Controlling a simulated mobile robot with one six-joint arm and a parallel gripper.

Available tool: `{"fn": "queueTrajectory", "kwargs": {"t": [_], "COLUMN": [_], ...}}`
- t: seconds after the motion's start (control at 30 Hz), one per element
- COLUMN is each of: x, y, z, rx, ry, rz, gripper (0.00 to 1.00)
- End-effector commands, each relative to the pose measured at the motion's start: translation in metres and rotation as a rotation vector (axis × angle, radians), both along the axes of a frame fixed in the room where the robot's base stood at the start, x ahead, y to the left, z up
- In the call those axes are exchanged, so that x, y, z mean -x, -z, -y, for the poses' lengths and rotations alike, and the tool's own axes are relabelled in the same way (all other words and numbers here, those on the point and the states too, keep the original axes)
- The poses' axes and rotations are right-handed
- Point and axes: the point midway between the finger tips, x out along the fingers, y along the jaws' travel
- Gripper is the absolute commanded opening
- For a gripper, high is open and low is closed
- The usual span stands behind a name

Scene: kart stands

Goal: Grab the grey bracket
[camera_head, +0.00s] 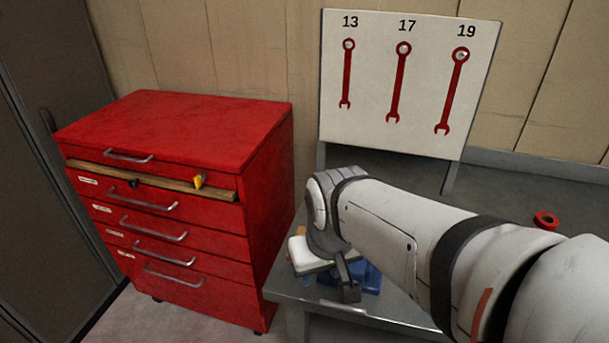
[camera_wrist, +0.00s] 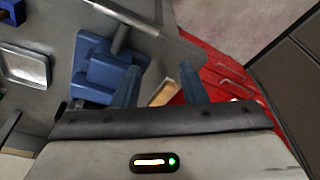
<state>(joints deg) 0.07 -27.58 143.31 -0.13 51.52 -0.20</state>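My gripper (camera_head: 348,284) is low over the left end of the grey table. In the wrist view its two fingers (camera_wrist: 160,86) stand apart, with nothing held between them. A pale grey, rectangular piece with a raised rim (camera_wrist: 24,66) lies on the table at the far left of the wrist view, well left of the fingers. It may be the grey bracket, but I cannot be sure. No grey bracket can be made out in the head view, where my arm hides part of the table.
A blue vise-like block (camera_wrist: 98,70) with a grey bar is beside the left finger; blue also shows behind my gripper (camera_head: 370,278). A tan piece (camera_wrist: 164,93) shows beyond the fingers. A red cabinet (camera_head: 190,130) stands left, a red ring (camera_head: 545,220) right, a wrench board (camera_head: 425,85) behind.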

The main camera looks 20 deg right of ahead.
Motion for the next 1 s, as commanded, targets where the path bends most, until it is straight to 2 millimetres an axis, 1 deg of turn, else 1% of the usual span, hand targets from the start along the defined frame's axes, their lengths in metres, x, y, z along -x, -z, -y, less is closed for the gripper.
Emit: {"fn": "queueTrajectory", "kwargs": {"t": [0.03, 0.17, 0.2, 0.27, 0.4, 0.5, 0.6, 0.7, 0.8, 0.87, 1.0], "x": [-0.001, -0.013, -0.02, -0.033, -0.069, -0.092, -0.108, -0.119, -0.124, -0.126, -0.126], "y": [-0.001, -0.012, -0.017, -0.026, -0.039, -0.042, -0.04, -0.035, -0.031, -0.027, -0.011], "z": [0.0, 0.007, 0.026, 0.038, 0.067, 0.091, 0.111, 0.127, 0.137, 0.14, 0.141], "rx": [-0.001, -0.005, -0.01, -0.015, -0.033, -0.045, -0.055, -0.062, -0.067, -0.068, -0.07], "ry": [0.003, 0.049, 0.071, 0.123, 0.277, 0.383, 0.472, 0.537, 0.575, 0.587, 0.593], "rz": [-0.002, -0.023, -0.035, -0.055, -0.112, -0.148, -0.18, -0.201, -0.211, -0.215, -0.22], "gripper": [0.43, 0.54, 0.57, 0.62, 0.73, 0.81, 0.89, 0.89, 0.89, 0.89, 0.89]}}
